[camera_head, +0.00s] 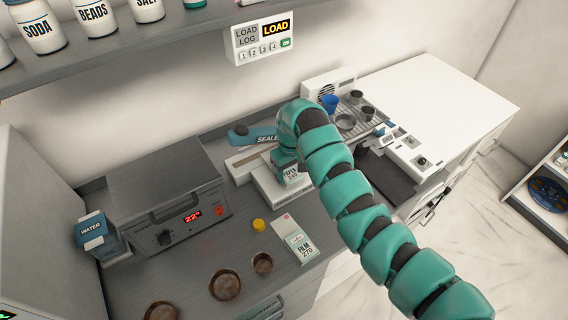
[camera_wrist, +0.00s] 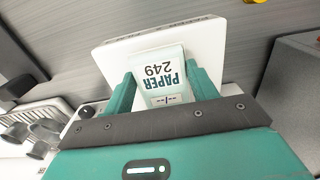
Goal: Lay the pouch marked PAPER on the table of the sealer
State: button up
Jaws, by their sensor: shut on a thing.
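The pouch marked PAPER 249 (camera_head: 291,174) is white with a teal label. It also shows in the wrist view (camera_wrist: 160,68), held between the two teal fingers of my gripper (camera_wrist: 162,82). My gripper (camera_head: 288,165) is shut on it, over the white table of the sealer (camera_head: 272,192). That table fills the area behind the pouch in the wrist view (camera_wrist: 112,53). I cannot tell whether the pouch touches it. The sealer (camera_head: 243,160), with a blue arm marked SEALER, stands just behind. My arm hides part of this area.
A pouch marked FILM 270 (camera_head: 296,240) lies in front, beside a yellow cap (camera_head: 258,225). A grey device reading 22 (camera_head: 165,200) stands left. Brown bowls (camera_head: 225,286) are near the front edge. A tray with cups (camera_head: 352,112) is behind my arm. A LOAD panel (camera_head: 262,37) hangs above.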

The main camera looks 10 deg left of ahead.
jog(key=shift+w+a+p, duration=0.65)
jog(key=shift+w+a, duration=0.3)
jog(key=shift+a, duration=0.1)
jog(key=shift+w+a+r, duration=0.3)
jog(key=shift+w+a, duration=0.1)
jog(key=shift+w, duration=0.1)
jog(key=shift+s+d+f+p, duration=0.1)
jog(key=shift+f+p, duration=0.45)
jog(key=shift+p, duration=0.2)
jog(key=shift+f, duration=0.4)
jog(key=shift+f, duration=0.2)
jog(key=o, duration=1)
